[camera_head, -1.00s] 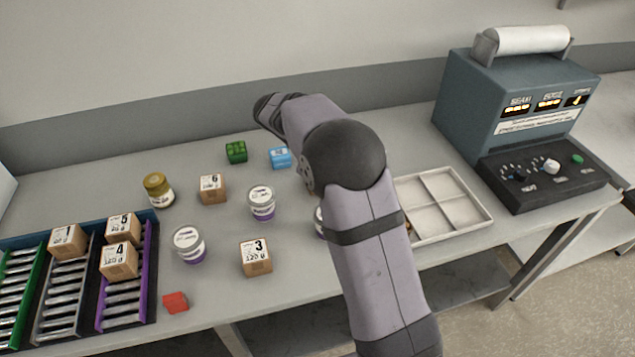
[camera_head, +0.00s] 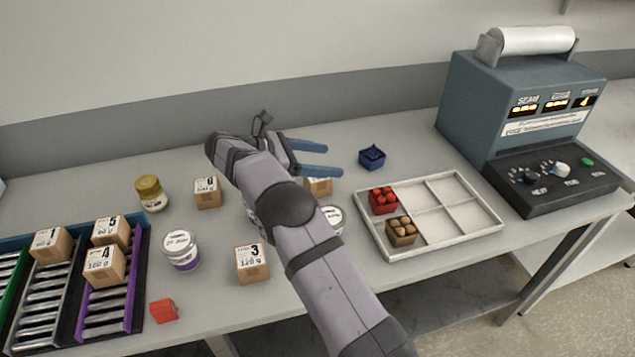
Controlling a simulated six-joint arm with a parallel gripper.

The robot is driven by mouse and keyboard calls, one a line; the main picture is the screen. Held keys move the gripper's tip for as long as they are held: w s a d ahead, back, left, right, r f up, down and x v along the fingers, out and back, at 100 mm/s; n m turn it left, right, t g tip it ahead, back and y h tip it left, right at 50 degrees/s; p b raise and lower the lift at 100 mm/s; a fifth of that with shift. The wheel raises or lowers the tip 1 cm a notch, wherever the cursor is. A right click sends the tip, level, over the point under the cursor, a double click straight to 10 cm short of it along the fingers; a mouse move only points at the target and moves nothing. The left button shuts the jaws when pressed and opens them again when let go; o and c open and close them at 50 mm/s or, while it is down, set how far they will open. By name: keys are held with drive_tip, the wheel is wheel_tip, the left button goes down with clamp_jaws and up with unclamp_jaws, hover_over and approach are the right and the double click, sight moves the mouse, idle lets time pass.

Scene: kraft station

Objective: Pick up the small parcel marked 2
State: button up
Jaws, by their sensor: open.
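A small cardboard parcel (camera_head: 319,187) stands on the grey bench right of my wrist, just in front of the lower finger. Its upper part is partly covered and I cannot read its number. No parcel shows a readable 2. My gripper (camera_head: 335,159) is open and empty, its two blue fingers pointing right above the bench. Other parcels are marked 3 (camera_head: 252,264) and 6 (camera_head: 207,192) on the bench, and 1 (camera_head: 50,246), 5 (camera_head: 111,232) and 4 (camera_head: 104,267) on the roller lanes.
A white divided tray (camera_head: 470,239) holds a red-filled box (camera_head: 383,200) and a brown-filled box (camera_head: 402,231). A dark blue box (camera_head: 372,157) stands behind. A sealing machine (camera_head: 520,125) stands right.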

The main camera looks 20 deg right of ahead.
sight(339, 185)
drive_tip(key=shift+f+p, duration=0.35)
drive_tip(key=shift+f, duration=2.05)
drive_tip(key=shift+p+x, duration=0.6)
drive_tip(key=shift+x, duration=1.95)
drive_tip(key=c, duration=1.3)
